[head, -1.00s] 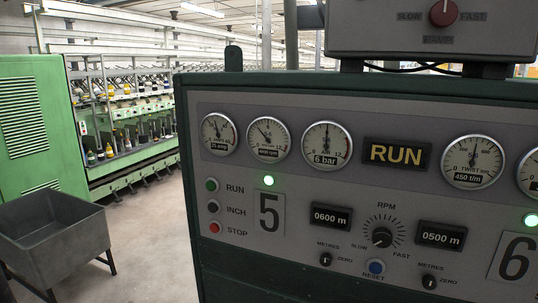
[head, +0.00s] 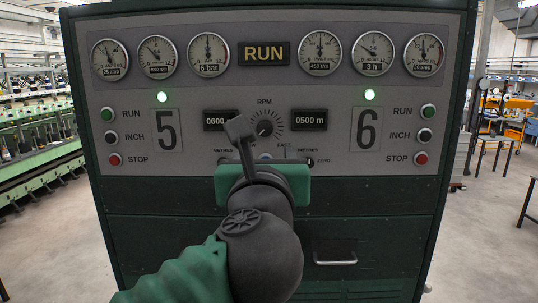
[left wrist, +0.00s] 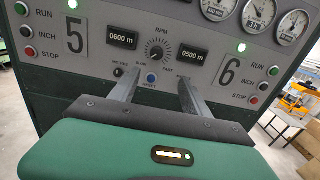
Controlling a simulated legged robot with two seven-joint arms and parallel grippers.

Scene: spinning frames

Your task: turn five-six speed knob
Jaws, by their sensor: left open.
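The RPM speed knob (head: 265,127) is a black dial with a ring of scale marks, between the 5 and 6 sides of the green control cabinet (head: 262,192). It also shows in the left wrist view (left wrist: 156,53). My left gripper (head: 263,142) is in front of the panel, just below the knob in the head view. In the left wrist view its two grey fingers (left wrist: 158,82) are apart and empty, with the knob above and between their tips. I see no contact with the knob. My right gripper is not in view.
The blue RESET button (left wrist: 151,78) sits below the knob. Metre displays (head: 311,119) flank it, and small METRES/ZERO knobs (left wrist: 118,72) lie lower. RUN, INCH and STOP buttons (head: 426,136) line both panel sides. A drawer handle (head: 335,254) is lower right.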

